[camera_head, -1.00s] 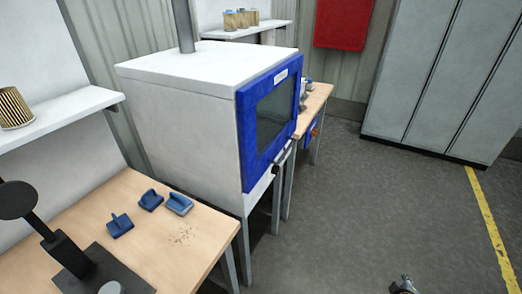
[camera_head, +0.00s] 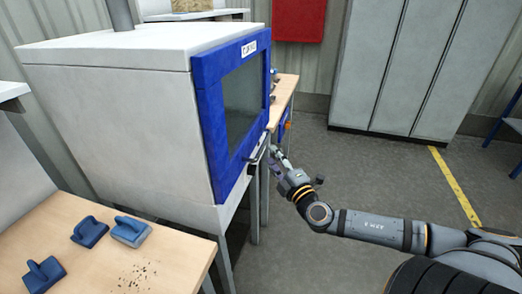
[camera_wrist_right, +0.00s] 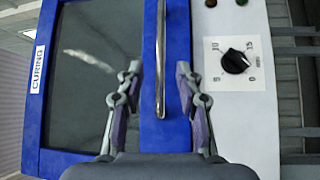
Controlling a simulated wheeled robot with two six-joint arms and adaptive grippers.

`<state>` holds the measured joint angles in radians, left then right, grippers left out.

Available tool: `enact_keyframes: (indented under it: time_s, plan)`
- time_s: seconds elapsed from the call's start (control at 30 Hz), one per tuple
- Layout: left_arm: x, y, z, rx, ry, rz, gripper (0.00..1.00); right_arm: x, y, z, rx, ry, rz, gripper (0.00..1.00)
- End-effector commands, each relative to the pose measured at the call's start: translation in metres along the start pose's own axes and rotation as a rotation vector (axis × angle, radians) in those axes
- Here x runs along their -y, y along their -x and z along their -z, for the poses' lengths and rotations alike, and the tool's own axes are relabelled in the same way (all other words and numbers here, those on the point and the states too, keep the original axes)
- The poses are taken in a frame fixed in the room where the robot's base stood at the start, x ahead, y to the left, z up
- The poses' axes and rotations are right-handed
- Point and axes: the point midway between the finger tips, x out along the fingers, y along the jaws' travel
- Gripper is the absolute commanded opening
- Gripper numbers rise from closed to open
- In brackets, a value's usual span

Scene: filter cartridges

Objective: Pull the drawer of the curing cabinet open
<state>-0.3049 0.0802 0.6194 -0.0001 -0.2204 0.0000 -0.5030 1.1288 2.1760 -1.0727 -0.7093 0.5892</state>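The curing cabinet (camera_head: 120,110) is a white box with a blue-framed front (camera_head: 207,130) and a dark window. The front looks closed against the body. A metal bar handle (camera_head: 259,151) runs along its lower edge. My right gripper (camera_head: 277,160) is at this handle, in front of the cabinet. In the right wrist view, the right gripper (camera_wrist_right: 157,85) is open, its fingers on either side of the bar handle (camera_wrist_right: 161,40). A gap shows between each finger and the bar; contact is not visible. My left gripper is not in view.
A dial (camera_wrist_right: 235,61) sits on the white panel beside the blue front. Grey lockers (camera_head: 395,70) stand at the back. The floor (camera_head: 350,185) before the cabinet is open.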

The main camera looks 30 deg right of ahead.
Motion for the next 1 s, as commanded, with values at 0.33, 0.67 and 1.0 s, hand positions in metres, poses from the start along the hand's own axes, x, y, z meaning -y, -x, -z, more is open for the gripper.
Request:
enact_keyframes:
  time_s: [0.33,0.67,1.0]
  plan:
    - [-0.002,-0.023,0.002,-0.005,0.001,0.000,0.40,-0.002,-0.057,-0.002,0.008,-0.010,-0.002,0.36]
    - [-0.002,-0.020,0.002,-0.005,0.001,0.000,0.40,0.001,-0.073,0.000,0.000,-0.003,0.000,0.36]
    - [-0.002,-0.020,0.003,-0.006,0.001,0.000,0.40,0.001,-0.073,0.000,0.000,-0.002,0.001,0.15]
